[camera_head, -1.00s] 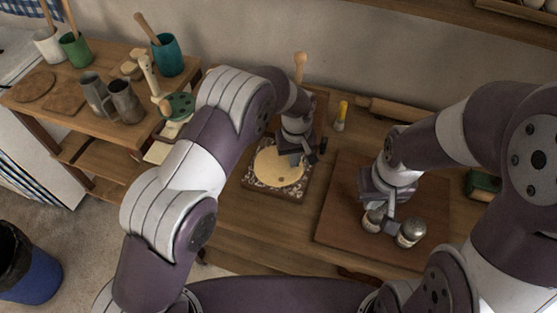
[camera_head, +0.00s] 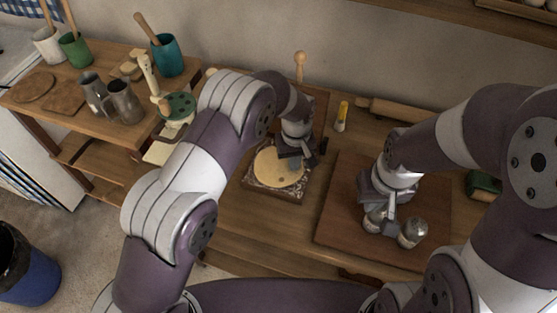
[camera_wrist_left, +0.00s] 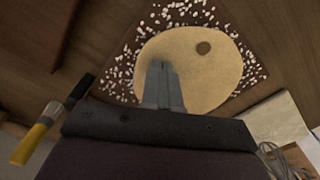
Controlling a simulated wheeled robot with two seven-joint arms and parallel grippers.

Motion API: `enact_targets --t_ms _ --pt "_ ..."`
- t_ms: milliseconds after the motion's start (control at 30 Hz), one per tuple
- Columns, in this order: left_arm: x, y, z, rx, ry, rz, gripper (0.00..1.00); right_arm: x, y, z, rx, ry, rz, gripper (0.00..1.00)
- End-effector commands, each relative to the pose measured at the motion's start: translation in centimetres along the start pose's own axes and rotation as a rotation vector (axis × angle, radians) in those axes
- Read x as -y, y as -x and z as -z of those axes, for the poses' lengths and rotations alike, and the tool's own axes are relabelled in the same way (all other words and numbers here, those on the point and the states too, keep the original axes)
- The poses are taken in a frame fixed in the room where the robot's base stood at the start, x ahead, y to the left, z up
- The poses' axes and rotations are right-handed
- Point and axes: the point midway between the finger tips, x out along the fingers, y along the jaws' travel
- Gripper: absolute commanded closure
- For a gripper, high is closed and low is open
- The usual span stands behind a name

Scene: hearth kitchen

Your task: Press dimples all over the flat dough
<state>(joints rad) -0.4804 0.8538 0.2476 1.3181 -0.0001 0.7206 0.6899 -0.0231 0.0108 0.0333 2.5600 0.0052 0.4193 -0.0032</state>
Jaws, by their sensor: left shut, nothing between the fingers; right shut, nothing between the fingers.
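The flat, pale round dough (camera_head: 270,168) lies on a dark board with white flecks (camera_head: 256,187). It also shows in the left wrist view (camera_wrist_left: 215,75), with one dark round dimple (camera_wrist_left: 203,48). My left gripper (camera_head: 297,164) is shut and empty over the dough's right part in the head view. Its fingertips (camera_wrist_left: 160,66) overlap the dough in the left wrist view, apart from the dimple; I cannot tell whether they touch. My right gripper (camera_head: 390,226) is shut and empty over a brown board, between two shaker-like jars.
The jars (camera_head: 413,234) stand on the brown board (camera_head: 338,220). A yellow-handled tool (camera_head: 341,117) and a rolling pin (camera_head: 397,110) lie at the back. A side table at the left holds metal jugs (camera_head: 124,103) and a teal pot (camera_head: 167,56).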

Motion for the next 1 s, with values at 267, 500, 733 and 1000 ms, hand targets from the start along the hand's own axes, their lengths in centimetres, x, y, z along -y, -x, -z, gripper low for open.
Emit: enact_targets --t_ms 267,500,733,1000 --pt "0.1 -0.2 -0.1 0.004 0.0 0.003 1.0 0.0 -0.1 0.0 0.0 0.0 0.0 1.0" --pt "0.1 0.2 -0.1 0.004 0.0 0.003 1.0 0.0 0.4 0.0 0.0 0.0 0.0 1.0" --pt "0.1 1.5 -0.1 0.003 0.0 0.002 1.0 0.0 1.2 0.1 0.0 0.0 0.0 1.0" --pt "0.0 1.4 0.0 0.002 0.0 0.001 1.0 0.0 1.1 0.1 0.0 0.0 0.0 1.0"
